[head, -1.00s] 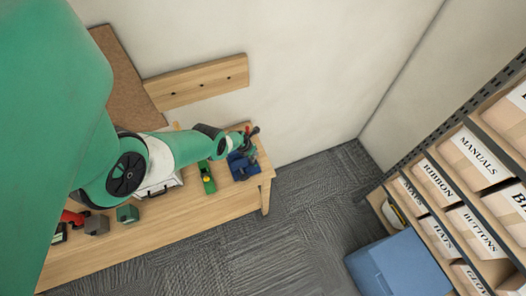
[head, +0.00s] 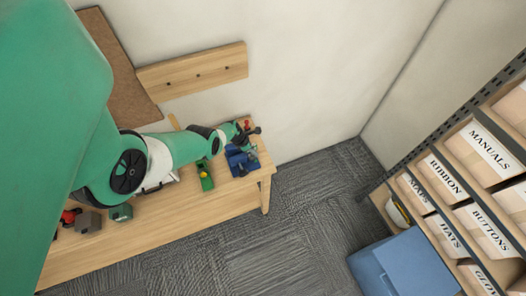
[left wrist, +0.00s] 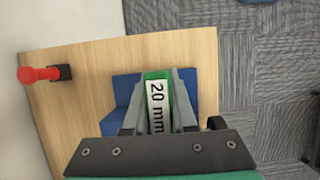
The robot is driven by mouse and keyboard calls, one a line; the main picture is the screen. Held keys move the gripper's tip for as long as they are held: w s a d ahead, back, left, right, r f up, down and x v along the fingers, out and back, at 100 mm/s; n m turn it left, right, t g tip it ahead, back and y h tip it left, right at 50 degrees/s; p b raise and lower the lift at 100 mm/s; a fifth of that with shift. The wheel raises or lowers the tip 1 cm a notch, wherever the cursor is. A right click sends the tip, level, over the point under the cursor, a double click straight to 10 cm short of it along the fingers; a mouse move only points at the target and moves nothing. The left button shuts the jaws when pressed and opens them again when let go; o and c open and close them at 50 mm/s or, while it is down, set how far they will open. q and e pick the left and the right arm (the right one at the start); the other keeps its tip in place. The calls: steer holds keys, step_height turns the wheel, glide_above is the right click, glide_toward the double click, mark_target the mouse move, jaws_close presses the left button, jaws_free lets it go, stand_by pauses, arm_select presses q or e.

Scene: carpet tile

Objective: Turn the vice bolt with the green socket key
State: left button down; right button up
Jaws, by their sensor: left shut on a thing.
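My left gripper (left wrist: 158,88) is shut on the green socket key (left wrist: 156,76), which carries a white "20 mm" label. In the left wrist view the key lies between the two grey fingers, over the blue vice (left wrist: 122,88); its socket end is hidden. In the head view the blue vice (head: 237,161) stands near the right end of the wooden bench, and my left gripper (head: 249,132) is just above and beside it. The bolt cannot be made out, so I cannot tell whether the key is on it. My right gripper is not in view.
A green and yellow object (head: 205,177) stands left of the vice. A red-handled tool (left wrist: 40,74) is in a dark holder near the bench (head: 180,215) edge. Grey and green blocks are further left. Shelves of labelled boxes and a blue bin (head: 405,265) stand right.

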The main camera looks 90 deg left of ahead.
arm_select(q)
steer(key=m+b, duration=0.1)
steer(key=m+h+b, duration=0.1)
steer(key=m, duration=0.1)
steer(key=shift+d+f+m, duration=0.1)
steer(key=shift+f+m, duration=0.05)
steer(key=shift+m, duration=0.15)
steer(key=m+h+b, duration=0.1)
steer(key=m, duration=0.1)
steer(key=shift+d+m+b, duration=0.15)
steer(key=shift+m+b, duration=0.25)
steer(key=m+h+b, duration=0.1)
steer(key=m, duration=0.1)
steer(key=m+h+b, duration=0.1)
steer(key=m+b, duration=0.1)
steer(key=shift+d+g, duration=0.2)
steer(key=shift+g, duration=0.2)
steer(key=shift+s+d+m+h+b, duration=0.15)
steer(key=shift+m+h+b, duration=0.15)
steer(key=shift+m+b, duration=0.7)
steer(key=shift+r, duration=0.2)
steer(key=shift+p, duration=0.45)
steer(key=shift+n, duration=0.4)
step_height(320, 180, up, 5)
steer(key=p, duration=0.5)
steer(key=shift+f, duration=0.3)
